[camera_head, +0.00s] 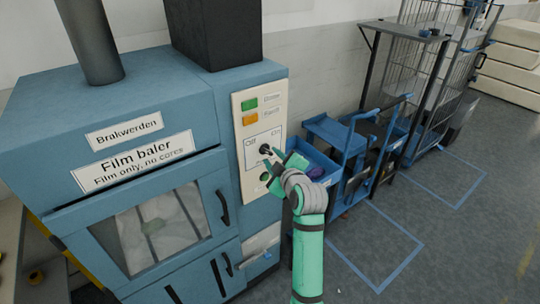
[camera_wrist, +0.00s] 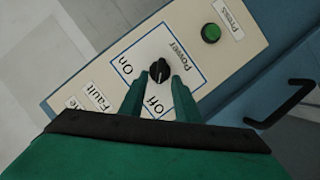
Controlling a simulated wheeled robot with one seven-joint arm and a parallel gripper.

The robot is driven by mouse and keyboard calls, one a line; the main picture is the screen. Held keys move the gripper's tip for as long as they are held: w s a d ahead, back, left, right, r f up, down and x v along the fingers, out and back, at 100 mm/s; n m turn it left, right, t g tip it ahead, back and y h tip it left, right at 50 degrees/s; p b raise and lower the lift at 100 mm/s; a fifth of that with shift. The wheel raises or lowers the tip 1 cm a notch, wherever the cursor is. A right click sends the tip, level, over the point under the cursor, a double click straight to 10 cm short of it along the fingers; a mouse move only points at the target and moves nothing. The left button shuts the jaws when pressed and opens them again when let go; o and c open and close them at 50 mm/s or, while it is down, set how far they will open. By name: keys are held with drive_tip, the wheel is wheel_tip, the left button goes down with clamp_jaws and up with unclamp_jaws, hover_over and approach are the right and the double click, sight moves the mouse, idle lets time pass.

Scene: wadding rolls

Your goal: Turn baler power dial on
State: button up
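The baler's power dial (camera_wrist: 159,70) is a small black knob on a cream control panel (camera_head: 249,105), inside a blue outline marked Power, Off and On. In the head view the dial (camera_head: 264,148) has Off to its upper left and On to its upper right. Which label it points at is too small to tell. My green gripper (camera_head: 269,159) is in front of the panel, close to the dial. In the wrist view its two fingers (camera_wrist: 160,78) are apart, one on each side of the dial. Whether they touch it is unclear.
The panel also has a green light (camera_head: 249,104), an orange light (camera_head: 249,119) and a green Press button (camera_wrist: 211,33). The blue film baler (camera_head: 60,115) has black handles at its doors. A blue cart (camera_head: 328,128) stands right of it; open floor (camera_head: 455,230) lies further right.

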sight(268, 153)
drive_tip(key=shift+x, duration=1.65)
clamp_jaws()
